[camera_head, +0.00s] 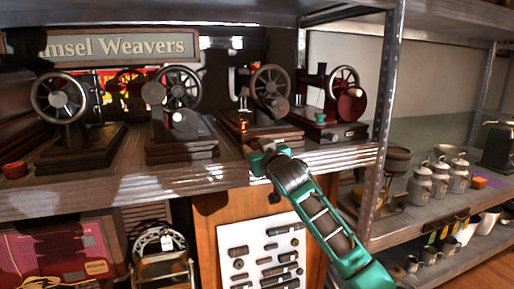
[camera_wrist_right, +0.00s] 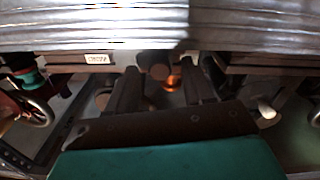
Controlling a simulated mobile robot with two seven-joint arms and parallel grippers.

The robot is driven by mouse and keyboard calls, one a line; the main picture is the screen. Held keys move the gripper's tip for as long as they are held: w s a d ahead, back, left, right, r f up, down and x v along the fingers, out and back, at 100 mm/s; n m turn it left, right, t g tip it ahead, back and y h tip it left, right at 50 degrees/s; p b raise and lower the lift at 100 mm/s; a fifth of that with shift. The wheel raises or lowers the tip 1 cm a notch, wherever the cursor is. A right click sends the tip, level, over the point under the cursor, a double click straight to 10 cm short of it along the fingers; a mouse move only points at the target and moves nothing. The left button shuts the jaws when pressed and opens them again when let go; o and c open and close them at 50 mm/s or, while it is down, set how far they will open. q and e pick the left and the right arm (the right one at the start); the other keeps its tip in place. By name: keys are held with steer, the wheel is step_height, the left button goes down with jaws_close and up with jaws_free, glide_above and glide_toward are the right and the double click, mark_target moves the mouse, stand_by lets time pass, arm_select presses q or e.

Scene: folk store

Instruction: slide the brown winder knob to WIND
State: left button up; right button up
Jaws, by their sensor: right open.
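My right gripper (camera_head: 262,160) is at the shelf's front edge, below the base of a machine with a dark spoked wheel (camera_head: 270,84) and copper-coloured parts. In the right wrist view my right gripper (camera_wrist_right: 158,72) is open, with its two dark fingers apart. A dark brown rounded knob (camera_wrist_right: 154,62) shows between the fingertips; I cannot tell whether either finger touches it. A small white label (camera_wrist_right: 99,59) with upside-down lettering, seemingly WIND, is on the dark base left of the knob. The knob is not distinct in the head view. My left gripper is not in view.
Several other wheeled machines stand on the shelf, including a red one (camera_head: 352,103) to the right and a black one (camera_head: 60,98) at far left. A metal shelf post (camera_head: 382,110) rises right of my arm. A white tool board (camera_head: 262,255) is below.

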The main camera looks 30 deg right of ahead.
steer(key=shift+w+d, duration=0.1)
steer(key=shift+w, duration=0.35)
jaws_close()
stand_by(0.3)
